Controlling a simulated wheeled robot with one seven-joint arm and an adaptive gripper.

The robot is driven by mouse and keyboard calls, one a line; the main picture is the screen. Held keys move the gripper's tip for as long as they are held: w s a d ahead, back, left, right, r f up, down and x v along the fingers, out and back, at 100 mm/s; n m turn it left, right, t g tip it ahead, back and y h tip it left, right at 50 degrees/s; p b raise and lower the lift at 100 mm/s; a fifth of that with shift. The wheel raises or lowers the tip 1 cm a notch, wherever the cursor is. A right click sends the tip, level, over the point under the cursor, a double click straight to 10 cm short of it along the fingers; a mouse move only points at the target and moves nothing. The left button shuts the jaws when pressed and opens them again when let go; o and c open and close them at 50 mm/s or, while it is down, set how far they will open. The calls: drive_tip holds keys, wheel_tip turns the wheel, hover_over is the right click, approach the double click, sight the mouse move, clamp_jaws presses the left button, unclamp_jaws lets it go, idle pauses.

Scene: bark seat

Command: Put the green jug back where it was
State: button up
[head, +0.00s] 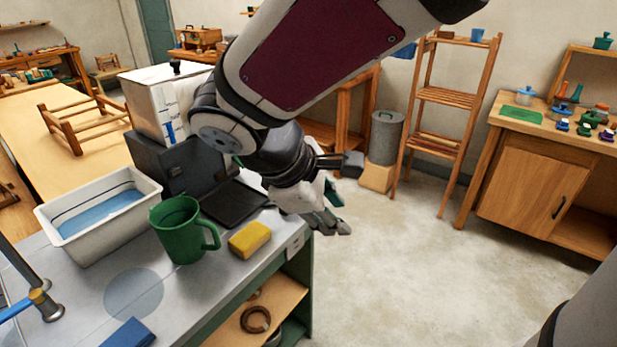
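The green jug (180,234) stands upright on the grey worktop (200,290), its handle pointing right. It is between the white basin (130,222) and a yellow sponge (250,239). A darker round patch (133,294) is on the worktop in front and to the left of the jug; nothing stands on it. My gripper (328,222) hangs to the right of the jug, past the worktop's right edge and apart from the jug. Its fingers are small and partly overlap, so I cannot tell whether they are open or shut.
The basin holds blue water. A dark appliance with a flat black plate (233,204) stands behind the jug. Shelves below hold a brown ring (255,319). The floor to the right is clear.

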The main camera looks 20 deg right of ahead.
drive_tip(key=s+d+r+m+t+y, duration=0.1)
drive_tip(key=s+r+m+y, duration=0.1)
drive_tip(key=s+m, duration=0.3)
drive_tip(key=s+r+m+t+y, duration=0.1)
drive_tip(key=s+m+y, duration=0.3)
drive_tip(key=s+m, duration=0.2)
drive_tip(key=shift+s+d+r+m, duration=0.15)
drive_tip(key=shift+d+r+m, duration=0.15)
drive_tip(key=shift+d+r, duration=0.1)
